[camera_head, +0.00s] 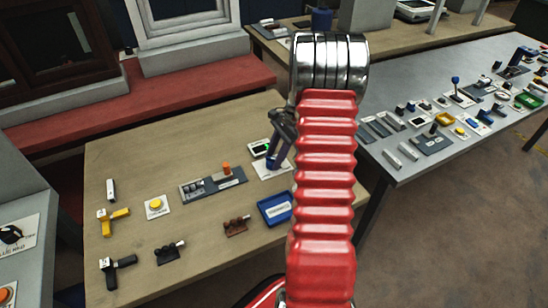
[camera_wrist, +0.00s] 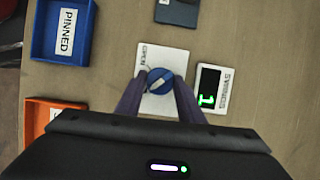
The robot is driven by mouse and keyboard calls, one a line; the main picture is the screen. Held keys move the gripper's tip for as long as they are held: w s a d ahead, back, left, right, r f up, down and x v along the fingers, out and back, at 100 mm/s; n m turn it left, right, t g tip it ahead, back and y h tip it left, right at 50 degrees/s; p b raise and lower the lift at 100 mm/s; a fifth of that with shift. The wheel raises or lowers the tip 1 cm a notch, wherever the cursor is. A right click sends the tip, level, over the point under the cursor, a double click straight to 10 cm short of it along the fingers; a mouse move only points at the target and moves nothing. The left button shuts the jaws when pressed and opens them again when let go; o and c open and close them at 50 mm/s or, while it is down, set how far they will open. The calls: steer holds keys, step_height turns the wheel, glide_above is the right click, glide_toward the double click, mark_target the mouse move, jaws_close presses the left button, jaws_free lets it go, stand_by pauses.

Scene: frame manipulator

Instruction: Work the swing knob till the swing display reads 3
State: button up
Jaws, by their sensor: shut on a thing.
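The blue round swing knob (camera_wrist: 160,80) sits on a white plate (camera_wrist: 152,103) in the wrist view, with a pale line across its top. My gripper (camera_wrist: 159,88) has one finger on each side of the knob and is shut on it. The swing display (camera_wrist: 211,87) stands just right of the plate, and its green digit looks like a 1. In the head view my gripper (camera_head: 281,148) is down at the knob, partly behind my red arm. The display (camera_head: 260,147) shows there at its left, too small to read.
A blue tray labelled PINNED (camera_wrist: 37,31) and an orange tray (camera_wrist: 29,125) lie left in the wrist view. A dark panel (camera_wrist: 178,11) lies beyond the plate. In the head view, a yellow button (camera_head: 155,205) and a grey panel (camera_head: 213,184) share the wooden table.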

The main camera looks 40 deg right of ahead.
steer(key=o, duration=1.1)
steer(key=shift+c, duration=0.2)
steer(key=shift+r, duration=0.1)
steer(key=v, duration=1.3)
steer(key=shift+r, duration=0.25)
steer(key=shift+d, duration=0.1)
